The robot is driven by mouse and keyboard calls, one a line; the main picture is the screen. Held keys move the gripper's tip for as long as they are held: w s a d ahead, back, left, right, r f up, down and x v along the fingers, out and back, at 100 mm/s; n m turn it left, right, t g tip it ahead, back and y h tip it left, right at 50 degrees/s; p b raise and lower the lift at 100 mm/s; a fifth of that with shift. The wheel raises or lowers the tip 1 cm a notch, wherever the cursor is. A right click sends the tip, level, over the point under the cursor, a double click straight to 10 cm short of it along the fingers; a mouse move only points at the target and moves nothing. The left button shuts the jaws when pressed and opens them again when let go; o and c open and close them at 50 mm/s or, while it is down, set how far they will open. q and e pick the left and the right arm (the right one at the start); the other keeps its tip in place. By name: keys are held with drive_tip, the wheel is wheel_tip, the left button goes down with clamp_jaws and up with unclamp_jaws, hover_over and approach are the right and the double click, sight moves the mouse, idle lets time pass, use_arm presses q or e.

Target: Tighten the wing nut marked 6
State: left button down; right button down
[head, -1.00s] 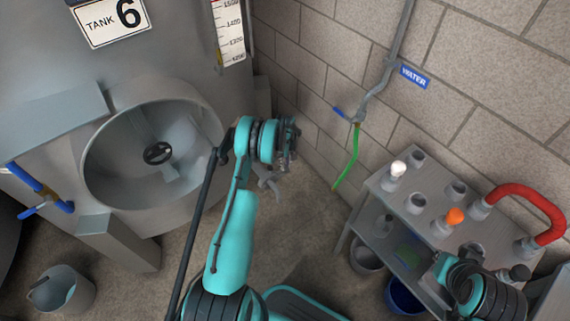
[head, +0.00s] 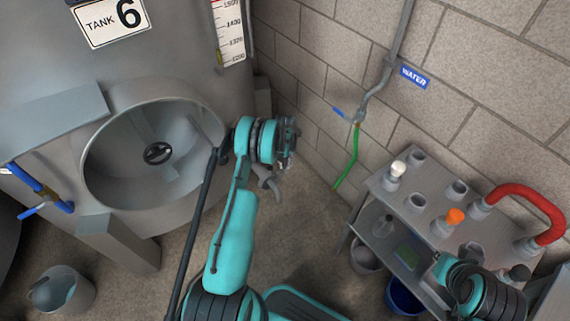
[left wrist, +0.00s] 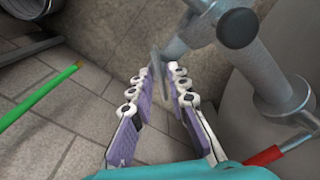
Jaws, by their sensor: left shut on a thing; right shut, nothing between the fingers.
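The tank with the sign "TANK 6" (head: 112,22) stands at the left in the head view. My left gripper (head: 268,181) is beside the right side of its round manway (head: 98,190). In the left wrist view, the left gripper's purple-padded fingers (left wrist: 158,100) close around a flat grey metal wing of what looks like the wing nut (left wrist: 157,68). The nut joins a metal fitting with a black knob (left wrist: 238,28). No number shows on the nut. My right gripper (head: 439,264) is low at the right, small and partly hidden by its arm, with nothing seen in it.
A green hose (head: 347,163) hangs from the wall pipe. A grey bucket (head: 62,289) stands on the floor at lower left.

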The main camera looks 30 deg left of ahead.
use_arm(q)
drive_tip(key=m, duration=0.5)
drive_tip(key=shift+f+m, duration=0.1)
drive_tip(key=shift+m, duration=0.2)
drive_tip(key=m, duration=0.4)
drive_tip(key=shift+m, duration=0.4)
drive_tip(key=shift+d, duration=0.1)
drive_tip(key=c, duration=1.4)
unclamp_jaws()
drive_tip(key=shift+f, duration=0.1)
wheel_tip(320, 180, up, 12)
